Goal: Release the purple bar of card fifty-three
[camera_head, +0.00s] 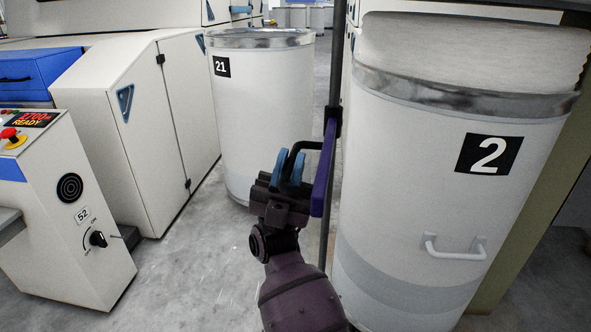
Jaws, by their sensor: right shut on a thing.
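The purple bar (323,172) hangs upright against a thin dark pole (337,60) near the middle of the head view. A bent black handle (308,145) reaches from the bar toward the left. My right gripper (289,167), with blue fingertips, comes up from the bottom and is shut on this handle, just left of the bar. The fingers hide part of the handle. My left gripper is not in view. No number fifty-three shows.
A white can marked 2 (420,180) stands close on the right, filled with pale material. Can 21 (265,110) stands behind on the left. A control box marked 52 (60,210) with a red button (10,134) is at far left. Grey floor is clear between them.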

